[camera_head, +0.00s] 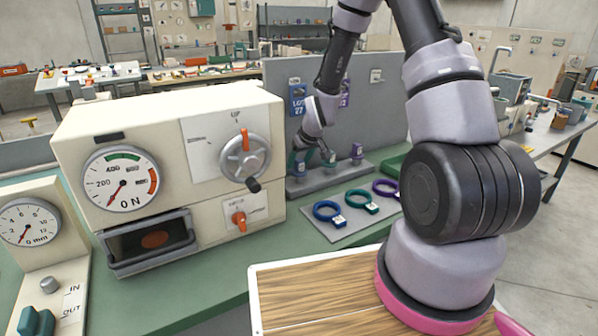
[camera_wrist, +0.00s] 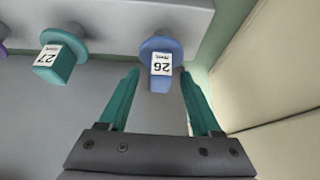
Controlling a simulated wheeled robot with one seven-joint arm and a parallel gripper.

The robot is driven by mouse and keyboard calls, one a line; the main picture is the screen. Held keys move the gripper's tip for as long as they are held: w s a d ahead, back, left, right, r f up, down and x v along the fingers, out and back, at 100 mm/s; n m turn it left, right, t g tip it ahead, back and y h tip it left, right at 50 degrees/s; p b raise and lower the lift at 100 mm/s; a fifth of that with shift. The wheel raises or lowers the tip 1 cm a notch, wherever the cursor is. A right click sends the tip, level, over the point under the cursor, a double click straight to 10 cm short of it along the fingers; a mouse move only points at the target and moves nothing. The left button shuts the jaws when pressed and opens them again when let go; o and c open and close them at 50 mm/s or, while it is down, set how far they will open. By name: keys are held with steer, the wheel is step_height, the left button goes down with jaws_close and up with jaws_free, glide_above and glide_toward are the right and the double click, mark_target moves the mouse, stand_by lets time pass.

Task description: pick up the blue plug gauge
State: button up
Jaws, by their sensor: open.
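The blue plug gauge (camera_wrist: 160,52) stands out from a grey rack in the wrist view, with a white label reading 26 on its handle. My gripper (camera_wrist: 159,75) is open, its two teal fingers on either side of the handle's line. The handle's end is at about the fingertips; I see no contact. In the head view my gripper (camera_head: 308,158) is at the left end of the rack and largely hides the blue gauge. A teal plug gauge (camera_wrist: 60,58) labelled 27 is beside it, left in the wrist view.
A purple plug gauge (camera_head: 357,153) stands at the rack's right end. Blue (camera_head: 317,212), teal (camera_head: 351,204) and purple (camera_head: 378,191) rings lie on a grey plate in front. A cream machine (camera_head: 160,150) with a dial stands close to the left. A grey panel (camera_head: 385,110) rises behind the rack.

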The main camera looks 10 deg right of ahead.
jaws_close()
